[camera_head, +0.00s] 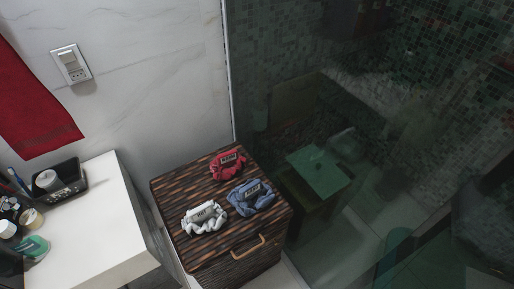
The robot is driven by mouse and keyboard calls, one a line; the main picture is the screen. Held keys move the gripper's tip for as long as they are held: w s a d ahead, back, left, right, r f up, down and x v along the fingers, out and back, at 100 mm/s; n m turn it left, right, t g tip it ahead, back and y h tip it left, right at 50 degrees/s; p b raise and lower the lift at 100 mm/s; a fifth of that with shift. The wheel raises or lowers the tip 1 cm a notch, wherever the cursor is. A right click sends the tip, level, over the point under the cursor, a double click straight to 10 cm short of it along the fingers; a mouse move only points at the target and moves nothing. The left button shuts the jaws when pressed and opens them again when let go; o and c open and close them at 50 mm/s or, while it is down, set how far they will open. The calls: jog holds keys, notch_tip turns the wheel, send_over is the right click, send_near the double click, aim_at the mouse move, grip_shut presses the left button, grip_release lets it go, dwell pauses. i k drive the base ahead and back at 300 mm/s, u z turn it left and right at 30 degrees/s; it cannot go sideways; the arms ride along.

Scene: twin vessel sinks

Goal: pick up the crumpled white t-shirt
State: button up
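The crumpled white t-shirt (204,218) lies in a small heap at the front left of the top of a brown striped wooden cabinet (179,190). It has a dark printed patch on it. A crumpled blue t-shirt (251,197) lies to its right, and a crumpled red t-shirt (228,163) lies behind, further back on the same top. The three heaps look apart from each other. My gripper is not in view.
A white counter (98,222) with a black tray (69,184) and several toiletries stands at left. A red towel (33,103) hangs on the wall, near a switch plate (71,65). A glass panel (300,120) rises right of the cabinet, which has a front handle (249,247).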

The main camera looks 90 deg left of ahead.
aim_at(210, 216)
jog(key=u, duration=0.7)
jog(key=k, duration=0.15)
jog(key=u, duration=2.55)
jog(key=k, duration=1)
jog(key=u, duration=0.2)
jog(key=i, duration=0.55)
jog(key=u, duration=0.15)
jog(key=k, duration=0.55)
jog(key=z, duration=0.05)
